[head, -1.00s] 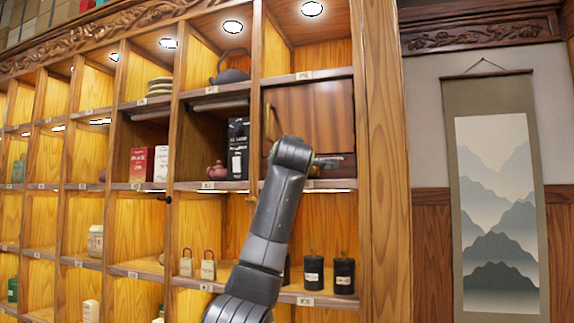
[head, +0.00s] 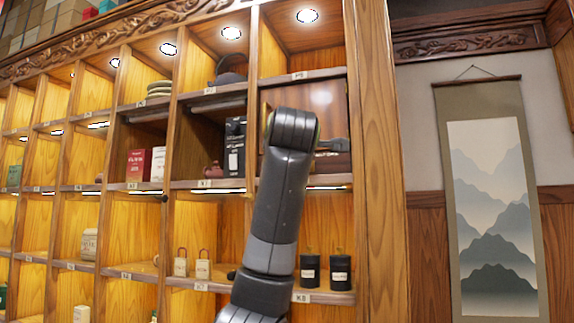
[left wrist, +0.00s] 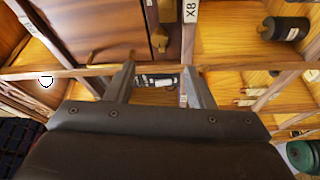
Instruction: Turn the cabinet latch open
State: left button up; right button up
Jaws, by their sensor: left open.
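The brown wooden cabinet door (head: 325,98) fills a compartment high in the shelf wall, partly hidden behind my left arm. In the left wrist view the same kind of dark wood panel (left wrist: 105,28) lies beyond the fingers, with a small brown knob-like piece (left wrist: 160,41) by its edge; I cannot tell whether this is the latch. My left gripper (left wrist: 158,82) is open, its two fingers apart and empty. In the head view, part of it (head: 335,145) shows in front of the door's lower right. My right gripper is out of view.
Shelf dividers (head: 170,120) and ledges surround the door closely. Two black canisters (head: 326,271) stand on the shelf below. A red box (head: 138,165) and a black box (head: 235,146) stand to the left. A scroll (head: 490,200) hangs at right.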

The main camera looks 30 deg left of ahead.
pick_arm(q)
jog(key=b+v, duration=0.1)
jog(key=v, duration=0.4)
jog(key=shift+s+d+b, duration=0.25)
jog(key=shift+s+b, duration=0.05)
jog(key=shift+s, duration=0.05)
